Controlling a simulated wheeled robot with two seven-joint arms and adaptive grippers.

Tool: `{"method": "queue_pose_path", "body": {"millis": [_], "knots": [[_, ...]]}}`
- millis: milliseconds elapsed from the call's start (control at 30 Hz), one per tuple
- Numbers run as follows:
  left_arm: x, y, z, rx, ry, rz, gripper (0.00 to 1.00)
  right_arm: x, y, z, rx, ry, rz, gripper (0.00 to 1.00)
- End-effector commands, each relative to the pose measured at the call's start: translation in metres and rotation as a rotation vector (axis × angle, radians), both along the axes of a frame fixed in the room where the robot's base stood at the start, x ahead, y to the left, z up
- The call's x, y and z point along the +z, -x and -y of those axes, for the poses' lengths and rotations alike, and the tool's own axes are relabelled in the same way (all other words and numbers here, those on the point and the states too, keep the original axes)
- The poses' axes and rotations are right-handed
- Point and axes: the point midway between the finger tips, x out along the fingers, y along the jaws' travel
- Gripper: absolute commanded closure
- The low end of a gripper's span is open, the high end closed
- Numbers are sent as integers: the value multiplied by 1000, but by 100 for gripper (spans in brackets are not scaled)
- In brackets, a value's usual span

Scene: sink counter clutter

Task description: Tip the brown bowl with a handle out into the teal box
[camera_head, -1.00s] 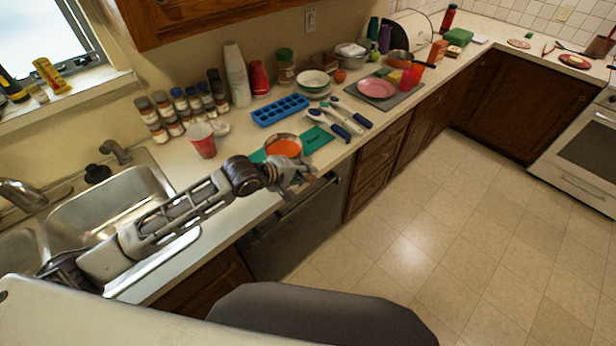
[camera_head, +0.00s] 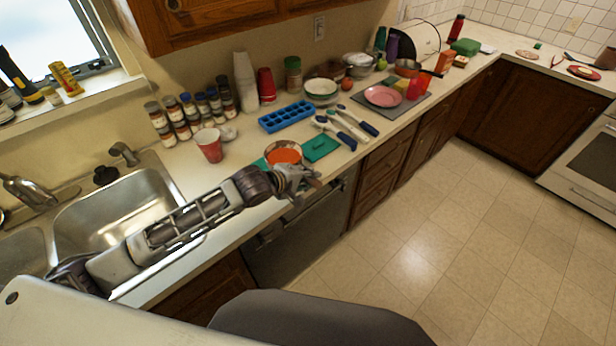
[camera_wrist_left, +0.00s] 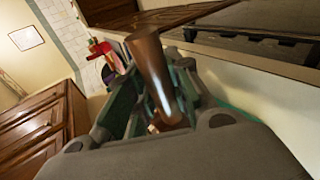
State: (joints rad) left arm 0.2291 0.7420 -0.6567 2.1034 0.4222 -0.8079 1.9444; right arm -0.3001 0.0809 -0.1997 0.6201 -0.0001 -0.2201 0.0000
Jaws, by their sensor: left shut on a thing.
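The brown bowl (camera_head: 284,154) shows an orange-red inside in the head view; I cannot tell whether that is contents. It looks about upright, near the counter's front edge. Its brown handle (camera_wrist_left: 152,70) shows between the fingers in the left wrist view. My left gripper (camera_head: 296,181) is shut on this handle, at the near side of the bowl. The teal box (camera_head: 320,147) is low, to the right of and partly behind the bowl. The bowl hides part of it, and I cannot see its inside clearly. My right gripper is not in view.
A blue ice tray (camera_head: 286,116) lies behind the bowl. Utensils (camera_head: 350,125) lie right of the teal box. A red cup (camera_head: 209,145) stands to the left, before several spice jars (camera_head: 187,118). The sink (camera_head: 105,220) is at the left.

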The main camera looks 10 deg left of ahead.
Motion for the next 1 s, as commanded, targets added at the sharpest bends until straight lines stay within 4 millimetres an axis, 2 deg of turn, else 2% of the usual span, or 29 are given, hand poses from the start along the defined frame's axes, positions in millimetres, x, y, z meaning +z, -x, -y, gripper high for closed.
{"method": "queue_pose_path", "body": {"millis": [367, 1000], "knots": [[8, -1, -1, 0, 29, -17, 100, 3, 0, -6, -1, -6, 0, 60], [27, -1, -1, 0, 118, -84, 100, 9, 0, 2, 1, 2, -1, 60]]}}
